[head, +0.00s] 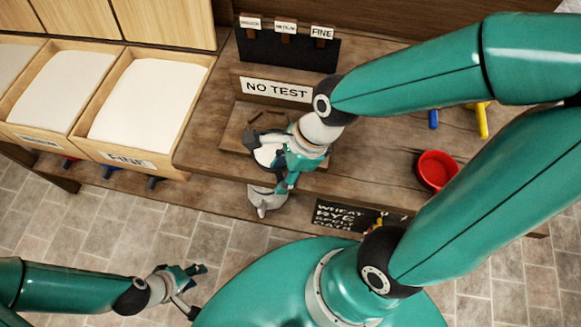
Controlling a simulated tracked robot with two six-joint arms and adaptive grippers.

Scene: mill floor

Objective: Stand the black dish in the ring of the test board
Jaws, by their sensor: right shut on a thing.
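The test board (231,140) lies on the bench in front of the NO TEST sign; its ring cannot be made out behind my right gripper. My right gripper (270,163) is over the board's front right part, shut on what looks like the black dish (252,139). Only part of its dark rim and a pale inside show; the gripper covers the rest. I cannot tell whether the dish touches the board. My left gripper (190,287) is open and empty, low over the floor at lower left, well away from the bench.
The NO TEST sign (276,90) and a dark rack with labels (287,50) stand behind the board. White-filled bins (150,107) are at left. A grey object (265,201) shows at the bench's front edge. A red bowl (437,168) stands at right.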

